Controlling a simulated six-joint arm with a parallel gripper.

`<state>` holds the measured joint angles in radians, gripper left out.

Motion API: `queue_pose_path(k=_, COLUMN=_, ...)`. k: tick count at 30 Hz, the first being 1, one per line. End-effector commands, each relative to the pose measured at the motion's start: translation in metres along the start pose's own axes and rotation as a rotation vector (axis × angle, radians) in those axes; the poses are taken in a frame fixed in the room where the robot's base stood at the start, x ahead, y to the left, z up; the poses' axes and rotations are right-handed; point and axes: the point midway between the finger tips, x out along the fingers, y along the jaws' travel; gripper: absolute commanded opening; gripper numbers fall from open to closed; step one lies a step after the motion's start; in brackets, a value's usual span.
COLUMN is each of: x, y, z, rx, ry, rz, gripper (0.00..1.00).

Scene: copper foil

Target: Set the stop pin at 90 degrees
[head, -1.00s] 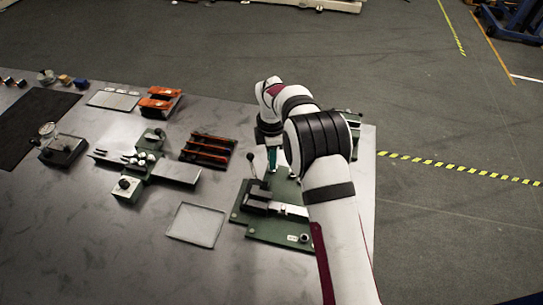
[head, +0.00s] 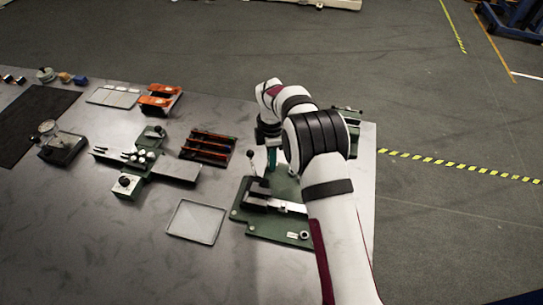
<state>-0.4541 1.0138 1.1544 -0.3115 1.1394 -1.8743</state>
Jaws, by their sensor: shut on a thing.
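My gripper (head: 271,158) is at the back left of a green bench fixture (head: 243,216) at the table's right end. It points down, and a teal part shows at its tip. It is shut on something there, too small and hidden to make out. A lever with a dark knob (head: 251,154) stands upright just left of the gripper. A dark block (head: 257,193) and a pale bar (head: 292,206) sit on the fixture in front of it. I cannot make out the stop pin or any angle marks. My arm hides the fixture's right part.
A clear shallow tray (head: 196,222) lies left of the fixture. The table's front middle is clear.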

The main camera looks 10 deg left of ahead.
Motion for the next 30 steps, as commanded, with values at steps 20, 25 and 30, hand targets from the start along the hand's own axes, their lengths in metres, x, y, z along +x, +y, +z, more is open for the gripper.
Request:
queue_pose_path(k=20, x=0.0053, y=-0.0001, z=0.0, rx=0.0, ry=0.0, rz=0.0, gripper=0.0)
queue_pose_path(k=25, x=0.0054, y=-0.0003, z=0.0, rx=0.0, ry=0.0, rz=0.0, gripper=0.35)
queue_pose_path(k=30, x=0.0052, y=-0.0002, z=0.0, rx=0.0, ry=0.0, rz=0.0, gripper=0.35)
